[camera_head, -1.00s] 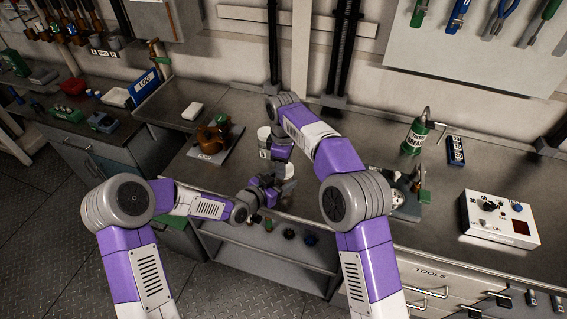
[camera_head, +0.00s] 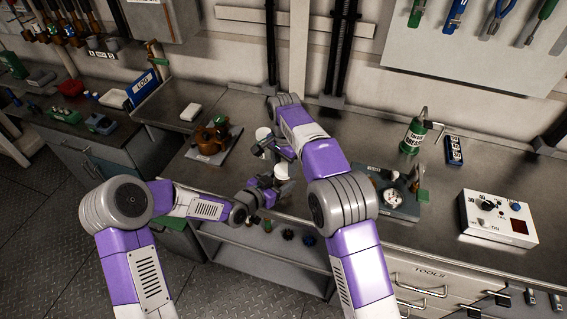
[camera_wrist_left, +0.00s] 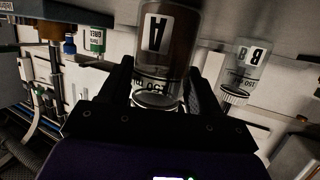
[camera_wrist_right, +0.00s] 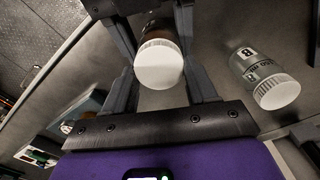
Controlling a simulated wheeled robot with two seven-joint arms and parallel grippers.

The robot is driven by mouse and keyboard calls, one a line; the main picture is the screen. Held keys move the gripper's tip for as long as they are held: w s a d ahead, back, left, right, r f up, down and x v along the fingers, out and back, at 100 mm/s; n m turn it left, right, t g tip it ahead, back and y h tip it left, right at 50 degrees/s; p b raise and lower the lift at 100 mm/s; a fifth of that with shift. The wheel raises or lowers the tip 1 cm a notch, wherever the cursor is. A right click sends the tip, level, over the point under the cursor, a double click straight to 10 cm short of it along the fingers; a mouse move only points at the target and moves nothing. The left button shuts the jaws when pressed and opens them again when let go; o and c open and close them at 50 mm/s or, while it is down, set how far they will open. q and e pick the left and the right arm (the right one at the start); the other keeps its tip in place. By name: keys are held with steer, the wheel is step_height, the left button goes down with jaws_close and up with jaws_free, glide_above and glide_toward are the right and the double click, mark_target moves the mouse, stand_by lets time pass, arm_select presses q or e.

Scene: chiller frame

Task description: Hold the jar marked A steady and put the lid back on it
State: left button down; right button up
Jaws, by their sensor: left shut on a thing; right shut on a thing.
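Jar A (camera_wrist_left: 160,40), with brown contents and a label marked A, stands between the fingers of my left gripper (camera_wrist_left: 158,85), which is shut on it. In the head view my left gripper (camera_head: 268,186) is low at the bench's front. The white ribbed lid (camera_wrist_right: 159,66) lies between the fingers of my right gripper (camera_wrist_right: 158,35), which is shut on it. The lid is over the brown jar, lined up roughly with it; I cannot tell whether it is seated. The lid shows as a white disc in the head view (camera_head: 282,172).
Jar B (camera_wrist_right: 258,75), with a white lid, stands close beside jar A. A brown device on a plate (camera_head: 210,138) is to the left and a dial-gauge stand (camera_head: 390,193) to the right. A control box (camera_head: 499,219) is further right. Open bench lies behind the jars.

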steer(key=m, duration=0.6)
steer(key=shift+s, duration=0.1)
steer(key=m, duration=0.6)
steer(key=shift+s, duration=0.1)
steer(key=m, duration=0.6)
steer(key=shift+s, duration=0.1)
steer(key=m, duration=0.6)
steer(key=shift+a, duration=0.1)
steer(key=o, duration=1)
steer(key=shift+r, duration=2.25)
